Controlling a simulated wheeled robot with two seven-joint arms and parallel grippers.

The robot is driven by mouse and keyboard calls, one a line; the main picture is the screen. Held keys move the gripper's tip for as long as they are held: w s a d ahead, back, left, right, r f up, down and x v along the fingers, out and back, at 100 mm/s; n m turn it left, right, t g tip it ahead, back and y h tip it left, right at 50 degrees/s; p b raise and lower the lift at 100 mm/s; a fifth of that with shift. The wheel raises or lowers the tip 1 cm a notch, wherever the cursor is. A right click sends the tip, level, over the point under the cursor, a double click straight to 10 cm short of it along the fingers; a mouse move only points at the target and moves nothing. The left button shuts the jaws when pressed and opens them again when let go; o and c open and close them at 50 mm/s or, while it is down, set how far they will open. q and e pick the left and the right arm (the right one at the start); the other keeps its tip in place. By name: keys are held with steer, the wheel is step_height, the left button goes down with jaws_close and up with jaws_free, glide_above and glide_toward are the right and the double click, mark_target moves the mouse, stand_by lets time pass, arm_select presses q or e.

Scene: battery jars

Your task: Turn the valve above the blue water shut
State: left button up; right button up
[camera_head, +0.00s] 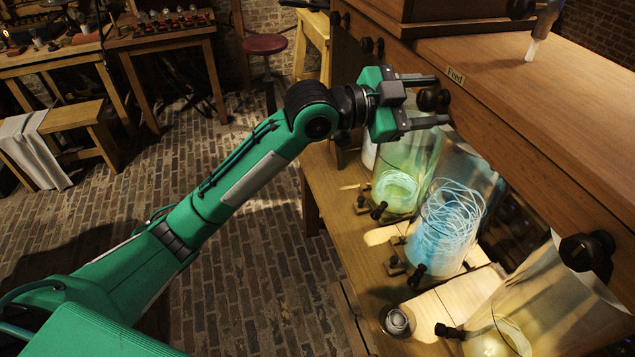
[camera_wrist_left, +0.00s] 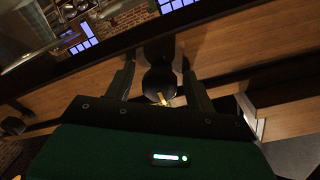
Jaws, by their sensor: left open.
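My left gripper (camera_head: 441,99) is open, its two fingers on either side of a black round valve knob (camera_head: 428,99) on the wooden cabinet front. In the left wrist view, the knob (camera_wrist_left: 158,82) sits between the fingers, with a small yellowish mark at its lower edge. I cannot tell whether the fingers touch it. The jar of blue water (camera_head: 440,238), with pale coiled strands, stands on the bench below and to the right. In the picture the knob is closer to the top of the green jar (camera_head: 402,178); which jar it serves is unclear. My right gripper is not in view.
Another black knob (camera_head: 587,252) is at the right, by a yellowish jar (camera_head: 545,305). Small black taps (camera_head: 417,272) stick out below the jars. A brick floor (camera_head: 255,235) lies open left of the bench.

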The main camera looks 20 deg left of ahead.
arm_select(q)
steer(key=shift+r+n+p, duration=0.2)
steer(key=shift+n+p, duration=0.45)
steer(key=shift+n, duration=0.45)
steer(key=n+p, duration=0.5)
steer(key=shift+n+h+p, duration=0.3)
steer(key=b+v, duration=0.6)
steer(key=v, duration=0.8)
steer(key=w+a+f+n+t+y+p, duration=0.1)
steer(key=w+a+f+n+y, duration=0.15)
steer(key=w+f, duration=0.3)
steer(key=w+a+f+n+t+y+p, duration=0.1)
steer(key=w+f+n, duration=0.25)
steer(key=f, duration=0.35)
steer(key=w+a+f+n+y, duration=0.1)
steer(key=w+a+f+y, duration=0.1)
steer(key=f, duration=0.8)
steer(key=w+a+f+n+y+p, duration=0.1)
steer(key=w+a+f+n+y, duration=0.1)
steer(key=f, duration=0.8)
steer(key=shift+a+y, duration=0.45)
steer(key=shift+a, duration=0.05)
